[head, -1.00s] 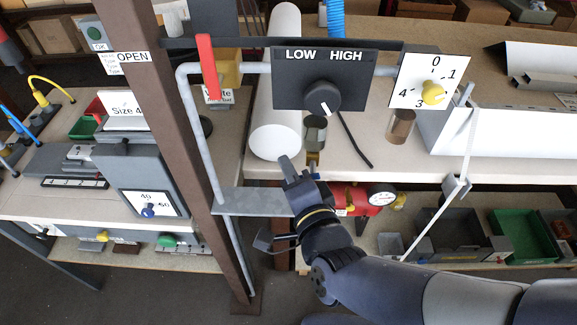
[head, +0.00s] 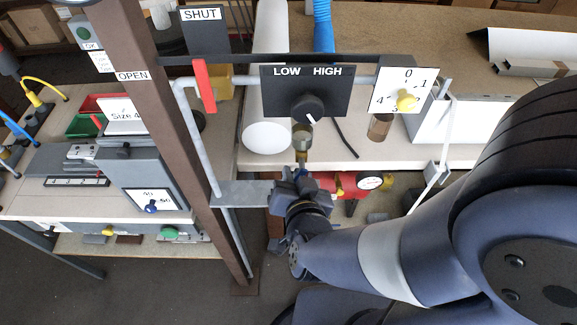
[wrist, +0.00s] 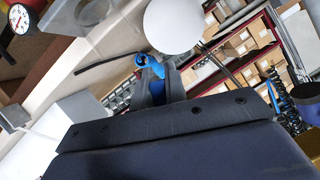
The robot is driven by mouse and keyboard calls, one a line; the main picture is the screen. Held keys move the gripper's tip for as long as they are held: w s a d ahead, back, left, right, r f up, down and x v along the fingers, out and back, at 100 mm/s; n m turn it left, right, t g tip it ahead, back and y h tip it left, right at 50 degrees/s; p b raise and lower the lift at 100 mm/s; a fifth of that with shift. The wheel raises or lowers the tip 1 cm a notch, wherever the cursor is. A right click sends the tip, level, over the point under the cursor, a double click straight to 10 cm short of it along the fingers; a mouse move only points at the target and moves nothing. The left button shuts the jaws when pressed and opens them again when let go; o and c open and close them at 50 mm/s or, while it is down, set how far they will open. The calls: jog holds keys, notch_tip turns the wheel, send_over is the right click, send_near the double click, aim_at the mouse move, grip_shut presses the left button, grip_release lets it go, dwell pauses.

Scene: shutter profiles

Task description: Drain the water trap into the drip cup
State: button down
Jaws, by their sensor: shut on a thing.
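The water trap seems to be the small clear bowl (head: 302,134) with a brass-coloured lower end, hanging under the black LOW/HIGH panel. My gripper (head: 299,176) points upward just below it; the head view does not show whether they touch. In the wrist view my gripper (wrist: 165,84) is shut on a small blue part (wrist: 150,66), which has a ringed end beyond the fingers. A brownish clear cup (head: 380,127) stands under the numbered dial; I cannot tell if it is the drip cup.
The red lever (head: 204,86) hangs down beside the upright brown post (head: 150,120). A grey ledge (head: 240,192) is close left of my gripper. A red tank with a gauge (head: 369,182) is close on the right.

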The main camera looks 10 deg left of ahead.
jog(key=shift+w+d+f+n+h+p, duration=0.15)
jog(key=shift+d+n+h+p, duration=0.55)
jog(key=shift+n+p, duration=0.45)
jog(key=shift+a, duration=0.1)
jog(key=c, duration=1.4)
grip_release()
jog(key=shift+c, duration=0.2)
